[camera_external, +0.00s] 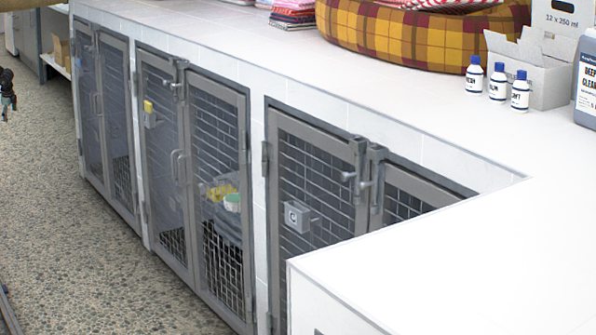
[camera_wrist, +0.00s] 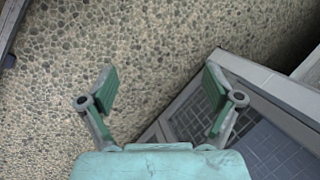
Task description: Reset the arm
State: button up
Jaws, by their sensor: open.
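My gripper (camera_wrist: 160,90) shows in the wrist view with its two green-padded fingers spread wide apart and nothing between them. It points down over the speckled pebble floor (camera_wrist: 180,35). A grey-framed kennel door (camera_wrist: 262,90) lies below and to the right of the right finger in that view. In the external view only a small dark part of my gripper (camera_external: 8,95) shows at the left edge, above the floor and left of the kennels. Its fingers are too small to read there.
A row of grey mesh kennel doors (camera_external: 215,190) runs under a white counter (camera_external: 240,40). The counter holds folded towels (camera_external: 293,12), a plaid pet bed (camera_external: 410,38), several small bottles (camera_external: 498,82), a cardboard box (camera_external: 545,80) and a large jug (camera_external: 587,85). The floor (camera_external: 60,220) left of the kennels is clear.

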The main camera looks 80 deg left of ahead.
jog(key=s+d+f+n+g+h, duration=0.1)
jog(key=s+d+f+g, duration=0.1)
jog(key=s, duration=0.5)
jog(key=s+d+f+n+g+h, duration=0.1)
jog(key=s+d+f, duration=0.2)
jog(key=s+d, duration=0.2)
jog(key=s+d+f+n+g+h, duration=0.1)
jog(key=s+d, duration=0.3)
jog(key=s, duration=0.4)
jog(key=shift+s+f+g+h, duration=0.3)
jog(key=shift+f+g+h, duration=0.1)
jog(key=shift+f+g, duration=0.35)
